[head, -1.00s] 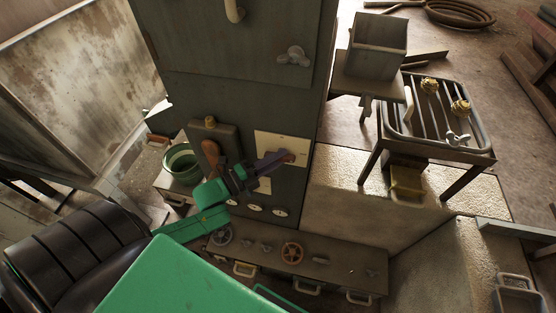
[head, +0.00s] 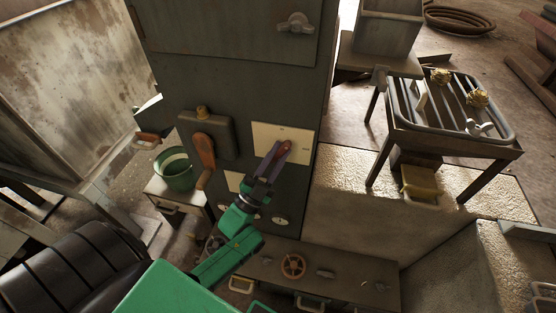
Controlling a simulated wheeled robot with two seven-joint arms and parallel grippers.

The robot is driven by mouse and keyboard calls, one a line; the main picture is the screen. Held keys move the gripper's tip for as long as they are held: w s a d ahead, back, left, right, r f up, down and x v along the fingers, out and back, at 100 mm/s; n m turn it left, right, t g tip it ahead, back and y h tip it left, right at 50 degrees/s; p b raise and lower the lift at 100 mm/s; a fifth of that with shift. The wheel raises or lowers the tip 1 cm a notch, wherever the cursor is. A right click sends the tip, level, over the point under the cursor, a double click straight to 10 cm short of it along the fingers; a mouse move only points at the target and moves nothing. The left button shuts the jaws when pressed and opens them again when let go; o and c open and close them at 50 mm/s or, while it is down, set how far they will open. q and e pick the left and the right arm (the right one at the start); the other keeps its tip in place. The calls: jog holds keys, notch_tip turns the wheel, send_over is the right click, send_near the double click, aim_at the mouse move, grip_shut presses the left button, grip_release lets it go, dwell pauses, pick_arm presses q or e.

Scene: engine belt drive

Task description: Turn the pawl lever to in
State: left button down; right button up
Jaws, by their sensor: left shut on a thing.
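The pawl lever appears as a small reddish-brown handle (head: 286,146) on a cream plate (head: 301,136) fixed to the dark cabinet front. The marks on the plate are too small to read. My left gripper (head: 277,158) reaches up from below and its jaws are shut on the lever, hiding most of it. My right gripper is not in view.
Left of the plate, a dark box (head: 213,131) with an orange-brown handle (head: 204,151) sticks out from the cabinet (head: 240,75). Below, a bench (head: 345,270) carries a handwheel (head: 293,266). A green bucket (head: 176,172) stands at the left.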

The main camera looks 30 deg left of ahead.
pick_arm(q)
jog(key=n+y, duration=0.1)
jog(key=n, duration=0.1)
jog(key=n+t+y+b, duration=0.1)
jog(key=y, duration=0.1)
jog(key=n+y, duration=0.2)
jog(key=shift+f+n+t, duration=0.3)
jog(key=shift+t, duration=0.1)
jog(key=shift+d+n+y+b, duration=0.1)
jog(key=shift+n+y+b, duration=0.5)
jog(key=shift+n+y, duration=3.15)
jog(key=shift+n+g+y, duration=0.3)
jog(key=shift+n+y, duration=0.05)
jog(key=shift+n, duration=0.3)
jog(key=c, duration=0.8)
grip_release()
jog(key=shift+o, duration=0.4)
jog(key=shift+r, duration=0.15)
